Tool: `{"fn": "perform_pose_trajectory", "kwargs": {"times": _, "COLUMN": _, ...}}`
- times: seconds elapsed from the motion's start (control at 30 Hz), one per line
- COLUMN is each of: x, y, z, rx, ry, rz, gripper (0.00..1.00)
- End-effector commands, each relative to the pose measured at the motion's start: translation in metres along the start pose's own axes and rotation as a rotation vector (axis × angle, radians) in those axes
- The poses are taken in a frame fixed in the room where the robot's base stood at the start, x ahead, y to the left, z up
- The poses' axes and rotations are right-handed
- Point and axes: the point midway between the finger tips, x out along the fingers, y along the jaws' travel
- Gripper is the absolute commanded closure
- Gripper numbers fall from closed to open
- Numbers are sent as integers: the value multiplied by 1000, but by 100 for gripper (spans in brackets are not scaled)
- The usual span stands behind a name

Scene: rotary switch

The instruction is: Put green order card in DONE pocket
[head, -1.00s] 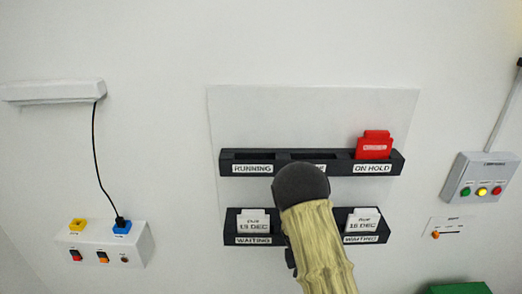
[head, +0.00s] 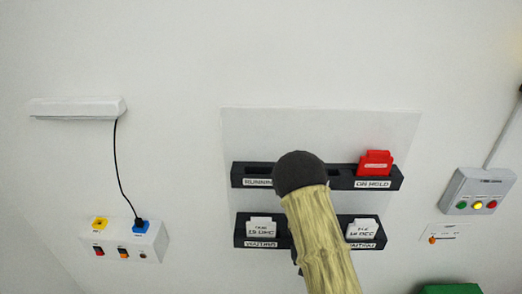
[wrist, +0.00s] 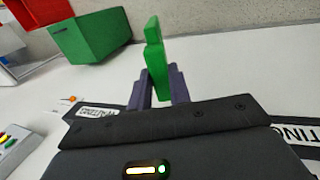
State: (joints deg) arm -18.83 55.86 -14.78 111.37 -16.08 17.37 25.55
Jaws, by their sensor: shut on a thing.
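The green order card (wrist: 155,65) stands upright between the two purple fingers of my gripper (wrist: 158,86) in the wrist view, and the gripper is shut on it. In the head view my arm hides the gripper and the card. The dark upper rack (head: 324,174) on the white wall board has a RUNNING label (head: 257,182) at left and an ON HOLD label (head: 373,184) at right. A red card (head: 375,163) sits in the ON HOLD pocket. My arm covers the middle label, and no DONE label can be read.
Two lower WAITING pockets hold white cards, left (head: 262,228) and right (head: 362,231). At right are an indicator box (head: 479,191) and a small orange-lever switch (head: 432,239). A socket box (head: 128,242) is at left. A green box (wrist: 92,38) shows in the wrist view.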

Motion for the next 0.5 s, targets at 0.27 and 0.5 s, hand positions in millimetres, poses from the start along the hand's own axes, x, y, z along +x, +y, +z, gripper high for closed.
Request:
{"fn": "perform_pose_trajectory", "kwargs": {"times": 0.27, "x": -39, "y": 15, "z": 13, "rx": 3, "ry": -2, "rz": 1, "gripper": 96}}
{"fn": "perform_pose_trajectory", "kwargs": {"times": 0.5, "x": -45, "y": 14, "z": 15, "rx": -1, "ry": 1, "rz": 0, "gripper": 96}}
